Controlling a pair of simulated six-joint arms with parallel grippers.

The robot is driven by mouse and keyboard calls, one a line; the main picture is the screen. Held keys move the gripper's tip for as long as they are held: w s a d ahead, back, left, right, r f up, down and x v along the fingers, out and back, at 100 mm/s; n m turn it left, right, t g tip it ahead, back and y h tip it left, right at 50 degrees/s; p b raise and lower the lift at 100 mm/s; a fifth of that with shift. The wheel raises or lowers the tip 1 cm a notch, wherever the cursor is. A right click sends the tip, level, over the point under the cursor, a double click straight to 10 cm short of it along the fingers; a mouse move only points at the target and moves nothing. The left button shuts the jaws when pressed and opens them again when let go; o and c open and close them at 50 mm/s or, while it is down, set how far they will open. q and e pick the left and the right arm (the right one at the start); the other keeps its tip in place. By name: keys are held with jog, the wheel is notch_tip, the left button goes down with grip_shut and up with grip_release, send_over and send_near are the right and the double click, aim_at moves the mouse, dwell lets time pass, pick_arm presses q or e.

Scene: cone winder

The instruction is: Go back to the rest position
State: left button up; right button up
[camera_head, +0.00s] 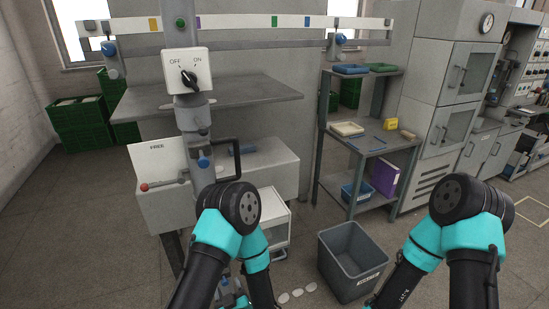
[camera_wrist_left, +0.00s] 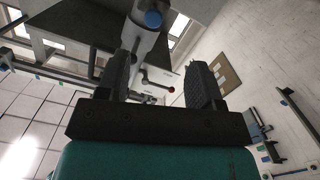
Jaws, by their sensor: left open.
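The open fingers of my left gripper (camera_wrist_left: 163,62) show in the left wrist view, with a clear gap between them and nothing held. In the head view the left arm bends down and only a small part of this gripper (camera_head: 234,297) shows low at the bottom edge, partly hidden by the arm. The grey winder (camera_head: 265,172) stands behind and above it, apart from the gripper as far as I can tell. My right arm shows at the lower right of the head view, but its gripper is out of frame.
An OFF/ON switch (camera_head: 188,72) sits on the winder's post. A red-knobbed lever (camera_head: 146,187) is beside the FREE plate (camera_head: 158,160). A grey bin (camera_head: 350,262) stands on the floor between my arms, with pale pieces (camera_head: 297,293) nearby. A shelf (camera_head: 380,143) stands at right.

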pick_arm(q)
jog(key=s+a+f+m+g+h, duration=0.1)
jog(key=a+f+m+g+h, duration=0.15)
jog(key=f+g+h, duration=0.5)
jog(key=s+a+f+m+g+h, duration=0.1)
jog(key=s+f+m+g, duration=0.1)
jog(key=s, duration=0.3)
jog(key=s+a+f+m+g+h, duration=0.1)
jog(key=s+a+f+g+h, duration=0.1)
jog(key=s+g, duration=0.3)
jog(key=shift+s+m, duration=0.35)
jog(key=shift+s, duration=0.45)
